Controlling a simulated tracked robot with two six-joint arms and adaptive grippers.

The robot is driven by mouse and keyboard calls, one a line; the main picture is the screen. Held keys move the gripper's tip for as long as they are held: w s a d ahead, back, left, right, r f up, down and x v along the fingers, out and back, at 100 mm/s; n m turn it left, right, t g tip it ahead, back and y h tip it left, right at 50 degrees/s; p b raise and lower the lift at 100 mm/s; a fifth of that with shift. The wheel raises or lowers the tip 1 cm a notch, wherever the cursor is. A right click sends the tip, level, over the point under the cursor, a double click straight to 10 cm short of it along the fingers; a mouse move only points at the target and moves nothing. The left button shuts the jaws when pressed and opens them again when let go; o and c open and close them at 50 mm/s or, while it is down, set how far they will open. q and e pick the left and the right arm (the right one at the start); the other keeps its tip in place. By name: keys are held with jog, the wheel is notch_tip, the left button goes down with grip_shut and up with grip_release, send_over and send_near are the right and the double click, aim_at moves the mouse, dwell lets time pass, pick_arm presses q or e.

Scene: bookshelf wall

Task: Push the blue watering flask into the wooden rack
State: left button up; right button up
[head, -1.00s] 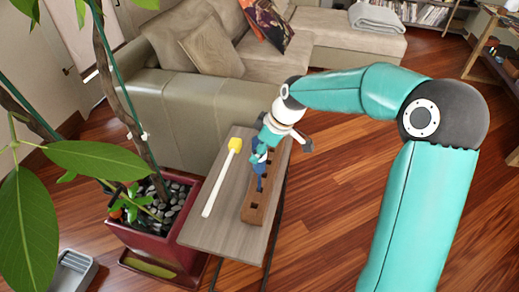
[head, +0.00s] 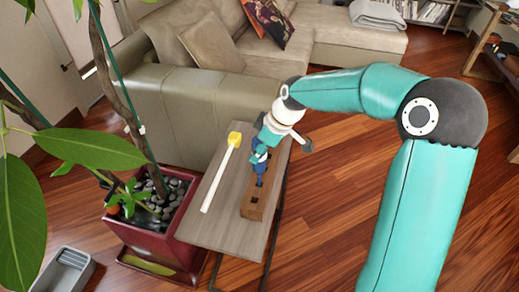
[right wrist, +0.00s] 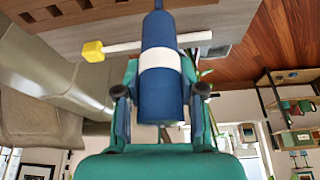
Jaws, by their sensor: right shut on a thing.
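The blue flask (head: 261,171) has a white band and a narrow neck, seen in the right wrist view (right wrist: 161,100). My right gripper (head: 259,157) is shut on its body, with a finger on each side. The flask is held neck down over the wooden rack (head: 256,209), a long brown block with square holes on the small table. The neck's lower end meets the rack in the head view; how deep it sits in a hole I cannot tell. Part of the rack shows in the right wrist view (right wrist: 68,16). My left gripper is not in view.
A white stick with a yellow head (head: 220,174) lies left of the rack on the grey wooden table (head: 214,226). A potted plant in a red planter (head: 160,236) stands close at the left. A beige sofa (head: 170,110) is behind. Floor right of the table is clear.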

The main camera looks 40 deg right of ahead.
jog(key=shift+f+b, duration=0.55)
jog(key=shift+f, duration=0.3)
jog(key=o, duration=1.6)
jog(key=shift+o, duration=0.2)
jog(key=p+v, duration=0.5)
jog(key=v, duration=0.4)
jog(key=shift+w+a+r, duration=0.2)
jog(key=shift+w+a, duration=0.05)
jog(key=shift+w, duration=0.05)
